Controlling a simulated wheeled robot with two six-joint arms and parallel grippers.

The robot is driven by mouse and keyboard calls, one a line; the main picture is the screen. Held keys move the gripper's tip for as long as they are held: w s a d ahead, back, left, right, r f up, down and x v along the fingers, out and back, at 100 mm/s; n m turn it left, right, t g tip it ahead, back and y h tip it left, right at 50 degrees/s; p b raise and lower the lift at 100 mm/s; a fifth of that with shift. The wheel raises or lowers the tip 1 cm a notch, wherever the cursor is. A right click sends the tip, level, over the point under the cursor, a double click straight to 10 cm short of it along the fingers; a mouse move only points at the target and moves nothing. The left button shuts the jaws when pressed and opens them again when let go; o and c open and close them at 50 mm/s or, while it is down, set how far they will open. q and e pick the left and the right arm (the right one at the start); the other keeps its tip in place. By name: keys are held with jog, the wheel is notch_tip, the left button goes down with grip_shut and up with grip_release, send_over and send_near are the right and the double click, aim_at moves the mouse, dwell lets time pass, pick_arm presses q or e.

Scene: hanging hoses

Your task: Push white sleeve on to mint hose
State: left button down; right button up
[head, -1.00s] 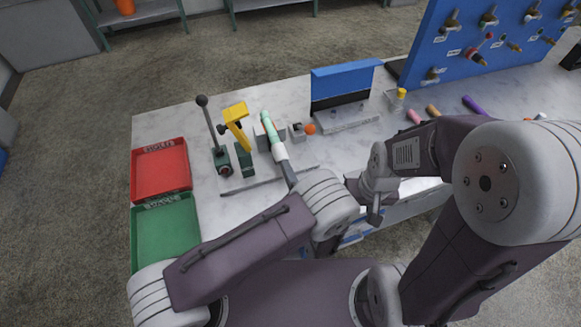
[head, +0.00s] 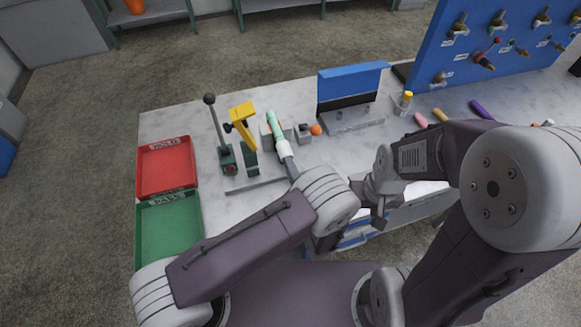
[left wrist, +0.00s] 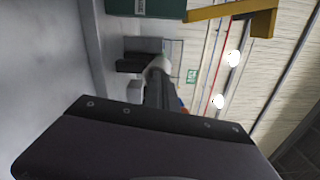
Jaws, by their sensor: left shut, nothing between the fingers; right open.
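The mint hose (head: 273,124) shows in the head view as a short pale green length at the workbench's middle. The white sleeve (head: 284,149) is at the hose's near end, in line with it; how far it is on I cannot tell. My left gripper (head: 290,166) is shut with nothing between its fingers, its tips close behind the sleeve's near end. In the left wrist view the dark fingers (left wrist: 162,88) point at a pale round end, likely the sleeve (left wrist: 158,65); contact is unclear. My right gripper (head: 379,216) is open and empty near the bench's front edge.
A yellow-topped clamp (head: 242,122) and a black-knobbed lever (head: 218,130) stand left of the hose. An orange-tipped fitting (head: 316,130) and a blue-backed stand (head: 351,85) are right. Red (head: 138,171) and green (head: 139,230) trays lie at the bench's left.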

pick_arm(q)
jog(key=shift+w+a, duration=0.1)
jog(key=shift+w, duration=0.2)
dwell(0.4)
